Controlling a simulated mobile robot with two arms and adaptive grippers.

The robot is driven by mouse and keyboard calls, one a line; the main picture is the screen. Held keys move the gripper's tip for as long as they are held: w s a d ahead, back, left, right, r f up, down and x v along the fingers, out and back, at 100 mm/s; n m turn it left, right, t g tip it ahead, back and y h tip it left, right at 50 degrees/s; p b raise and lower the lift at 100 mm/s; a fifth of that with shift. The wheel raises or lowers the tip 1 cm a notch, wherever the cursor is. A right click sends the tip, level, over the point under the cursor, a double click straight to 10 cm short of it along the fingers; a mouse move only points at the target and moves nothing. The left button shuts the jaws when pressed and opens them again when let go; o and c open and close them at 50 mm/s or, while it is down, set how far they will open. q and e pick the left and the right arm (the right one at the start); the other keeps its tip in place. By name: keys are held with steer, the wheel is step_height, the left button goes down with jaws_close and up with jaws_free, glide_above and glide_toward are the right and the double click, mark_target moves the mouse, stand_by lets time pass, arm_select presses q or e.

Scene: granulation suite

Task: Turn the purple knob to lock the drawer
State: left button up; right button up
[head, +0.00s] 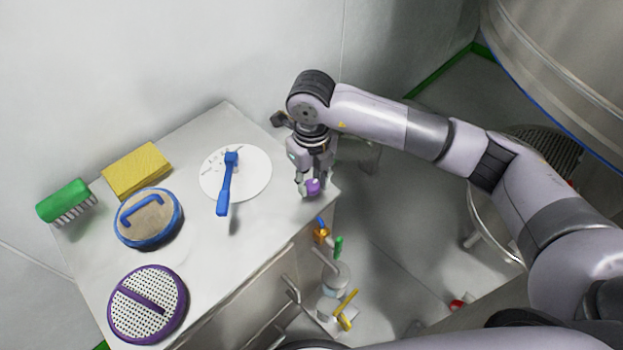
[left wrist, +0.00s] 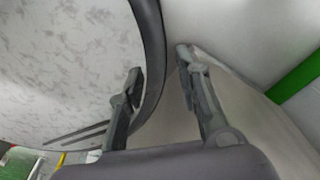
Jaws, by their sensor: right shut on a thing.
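The purple knob (head: 313,187) stands near the right corner of the white cabinet top. My right gripper (head: 312,184) points down over it and is shut on it, so its fingers hide part of the knob. The knob's turn angle cannot be read. The cabinet front with its drawers (head: 245,308) faces the lower right, with bar handles (head: 291,290) showing; I cannot tell which drawer the knob serves.
On the cabinet top are a white disc (head: 258,182) with a blue scraper (head: 226,190), a yellow sponge (head: 137,170), a green brush (head: 64,201), a blue-rimmed sieve (head: 150,234) and a purple disc (head: 175,315). Fittings with a yellow handle (head: 345,312) stand beside the cabinet.

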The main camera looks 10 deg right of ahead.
mark_target(312, 184)
steer(key=o, duration=1.2)
steer(key=shift+r, duration=0.15)
step_height(312, 184, up, 12)
steer(key=shift+f, duration=0.1)
